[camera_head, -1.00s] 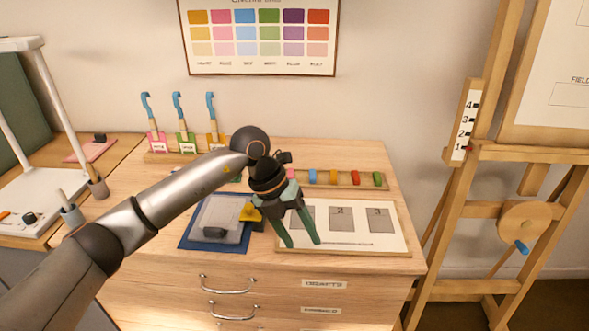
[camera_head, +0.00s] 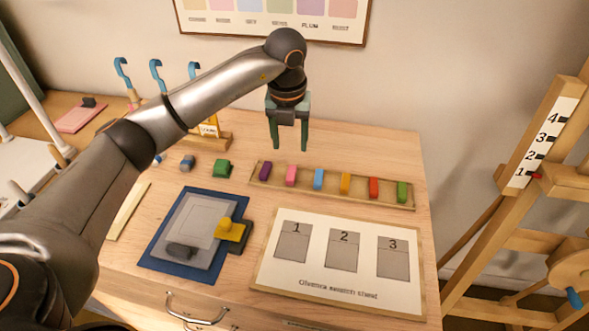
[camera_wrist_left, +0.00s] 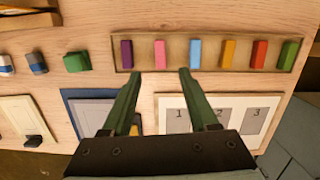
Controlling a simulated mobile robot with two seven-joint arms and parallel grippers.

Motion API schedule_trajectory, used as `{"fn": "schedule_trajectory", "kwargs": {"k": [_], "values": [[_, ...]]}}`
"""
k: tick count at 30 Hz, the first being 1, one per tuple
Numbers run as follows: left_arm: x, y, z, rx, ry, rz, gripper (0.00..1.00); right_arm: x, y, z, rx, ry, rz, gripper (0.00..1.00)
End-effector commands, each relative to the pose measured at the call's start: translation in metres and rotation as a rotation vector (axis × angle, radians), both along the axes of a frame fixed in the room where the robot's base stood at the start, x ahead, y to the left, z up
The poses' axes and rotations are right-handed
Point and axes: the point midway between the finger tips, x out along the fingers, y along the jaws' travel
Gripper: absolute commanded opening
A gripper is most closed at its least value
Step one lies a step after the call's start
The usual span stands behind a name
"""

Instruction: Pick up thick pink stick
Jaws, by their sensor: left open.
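The pink stick (camera_head: 291,176) stands in a shallow wooden tray (camera_head: 333,196), between a purple stick (camera_head: 265,171) and a blue stick (camera_head: 318,179). My left gripper (camera_head: 289,148) is open and empty, above the table just behind the tray's left part. In the left wrist view its green fingers (camera_wrist_left: 162,73) are spread and touch no stick. My right gripper is not in view.
Yellow, red and green sticks fill the tray's right side. A numbered board (camera_head: 341,289) lies in front, beside a blue mat (camera_head: 157,264) with a grey plate and yellow block. A green block (camera_head: 222,168) stands left of the tray. An easel (camera_head: 500,215) stands right.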

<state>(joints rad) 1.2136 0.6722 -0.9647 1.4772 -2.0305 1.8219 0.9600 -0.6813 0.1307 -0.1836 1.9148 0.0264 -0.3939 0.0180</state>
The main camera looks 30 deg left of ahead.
Motion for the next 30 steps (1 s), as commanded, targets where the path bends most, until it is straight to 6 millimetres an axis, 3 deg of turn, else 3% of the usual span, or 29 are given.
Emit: {"fn": "schedule_trajectory", "kwargs": {"k": [6, 13, 21, 30], "values": [[0.005, 0.002, -0.037, 0.0, 0.003, 0.0, 0.6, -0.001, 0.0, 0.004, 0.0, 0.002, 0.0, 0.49], [0.007, 0.002, -0.054, -0.001, 0.002, 0.0, 0.6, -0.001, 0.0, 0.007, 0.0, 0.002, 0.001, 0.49], [0.011, 0.003, -0.092, -0.002, 0.002, 0.0, 0.6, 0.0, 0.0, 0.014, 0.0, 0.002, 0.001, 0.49], [0.012, 0.004, -0.099, 0.0, -0.001, -0.001, 0.6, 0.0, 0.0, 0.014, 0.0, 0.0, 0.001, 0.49]]}}
